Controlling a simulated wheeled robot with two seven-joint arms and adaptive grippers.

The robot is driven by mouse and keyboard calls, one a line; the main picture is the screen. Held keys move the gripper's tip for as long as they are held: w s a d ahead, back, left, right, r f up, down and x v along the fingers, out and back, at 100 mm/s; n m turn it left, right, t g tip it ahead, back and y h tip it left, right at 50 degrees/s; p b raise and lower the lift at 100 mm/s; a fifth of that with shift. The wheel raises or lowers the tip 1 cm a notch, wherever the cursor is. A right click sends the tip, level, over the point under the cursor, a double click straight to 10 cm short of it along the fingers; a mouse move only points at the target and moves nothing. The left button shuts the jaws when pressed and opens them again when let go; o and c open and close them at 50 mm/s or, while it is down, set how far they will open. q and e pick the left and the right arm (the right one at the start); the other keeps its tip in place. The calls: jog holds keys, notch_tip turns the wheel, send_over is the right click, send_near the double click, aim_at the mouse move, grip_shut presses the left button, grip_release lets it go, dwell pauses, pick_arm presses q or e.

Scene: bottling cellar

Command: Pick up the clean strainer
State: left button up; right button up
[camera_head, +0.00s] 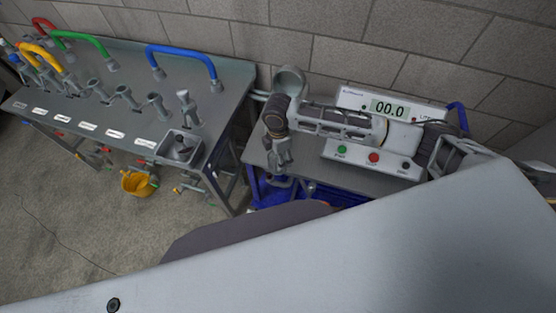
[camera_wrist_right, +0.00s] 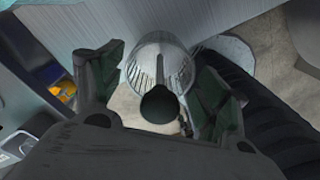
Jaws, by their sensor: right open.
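My right gripper (camera_wrist_right: 160,98) is open in the right wrist view, with one green-padded finger on each side. A pale grey, slotted, rounded piece (camera_wrist_right: 150,50) shows between and beyond the fingers, with a dark grey round end towards me. It looks like a strainer, but I cannot tell whether it is clean or touches a finger. In the head view my right gripper (camera_head: 281,160) points down at the left end of the grey bench (camera_head: 345,178); what lies under it is mostly hidden. My left gripper is not in view.
A meter box (camera_head: 395,104) with a display reading 00.0 stands on the bench. The steel table (camera_head: 215,80) to the left carries coloured hoses, several taps and a small basin (camera_head: 180,147). A yellow bucket (camera_head: 137,184) stands on the floor below. A block wall closes the back.

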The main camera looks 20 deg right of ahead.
jog(key=shift+f, duration=0.25)
jog(key=c, duration=0.8)
jog(key=shift+r, duration=0.2)
notch_tip(320, 180, up, 10)
jog(key=shift+f+b, duration=0.15)
jog(key=shift+b, duration=0.25)
dwell(0.6)
